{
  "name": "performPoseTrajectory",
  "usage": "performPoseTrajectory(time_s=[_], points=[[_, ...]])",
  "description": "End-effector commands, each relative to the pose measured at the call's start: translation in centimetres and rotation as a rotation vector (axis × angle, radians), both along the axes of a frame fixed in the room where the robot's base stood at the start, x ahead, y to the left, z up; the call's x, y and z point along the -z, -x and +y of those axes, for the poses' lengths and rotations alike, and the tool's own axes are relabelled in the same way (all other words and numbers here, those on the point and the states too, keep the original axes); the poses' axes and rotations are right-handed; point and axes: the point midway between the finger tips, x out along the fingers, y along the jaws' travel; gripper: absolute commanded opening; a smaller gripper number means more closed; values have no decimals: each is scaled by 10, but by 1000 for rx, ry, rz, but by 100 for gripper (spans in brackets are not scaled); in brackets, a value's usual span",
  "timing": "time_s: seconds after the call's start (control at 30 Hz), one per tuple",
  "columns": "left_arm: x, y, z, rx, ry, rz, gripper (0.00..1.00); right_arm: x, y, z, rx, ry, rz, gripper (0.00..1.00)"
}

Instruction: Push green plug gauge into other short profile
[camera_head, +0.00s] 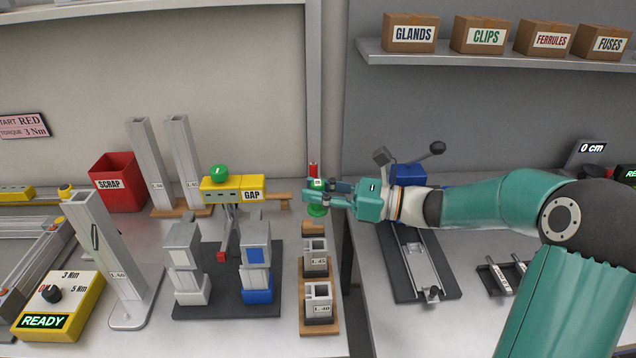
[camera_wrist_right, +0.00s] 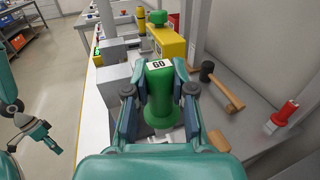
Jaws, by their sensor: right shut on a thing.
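My right gripper (camera_head: 316,196) is shut on the green plug gauge (camera_head: 318,211), above the back end of the wooden rack. In the right wrist view the gauge (camera_wrist_right: 160,92) stands between the two fingers (camera_wrist_right: 160,103), with its GO label facing up. Two short square profiles stand on the rack, marked L 45 (camera_head: 316,262) and L 40 (camera_head: 319,307), both with open tops. They are nearer to the head camera than the gauge. Part of a pale profile shows below the gauge in the wrist view. My left gripper (camera_wrist_right: 34,138) shows small at the left there; its fingers are unclear.
A red plug gauge (camera_wrist_right: 285,113) stands beyond the rack. A mallet (camera_wrist_right: 222,92) lies beside the yellow GAP gauge (camera_head: 233,188). A dark fixture with clamped blocks (camera_head: 226,305) is left of the rack (camera_head: 319,329). A metal rail (camera_head: 418,265) lies to the right.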

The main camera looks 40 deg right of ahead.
Motion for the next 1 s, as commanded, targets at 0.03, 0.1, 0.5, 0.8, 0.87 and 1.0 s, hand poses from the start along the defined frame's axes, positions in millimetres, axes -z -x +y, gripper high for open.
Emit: performPoseTrajectory(time_s=[0.03, 0.1, 0.5, 0.8, 0.87, 1.0], points=[[0, 0, 0, 0, 0, 0, 85, 1, 0, -1, 2, -1, 0, 0], [0, 0, 0, 0, 0, 0, 85, 1, 0, -1, 2, -1, -1, 0], [5, 0, 0, 0, 0, 0, 85, 6, 0, 0, 2, -1, 0, 0], [24, 0, 0, 0, 0, 0, 85, 30, 0, 0, 2, -2, 1, 0], [29, 0, 0, 0, 0, 0, 85, 35, 0, 0, 2, -2, 1, 0], [38, 0, 0, 0, 0, 0, 85, 47, 0, 0, 2, -1, 1, 0]])
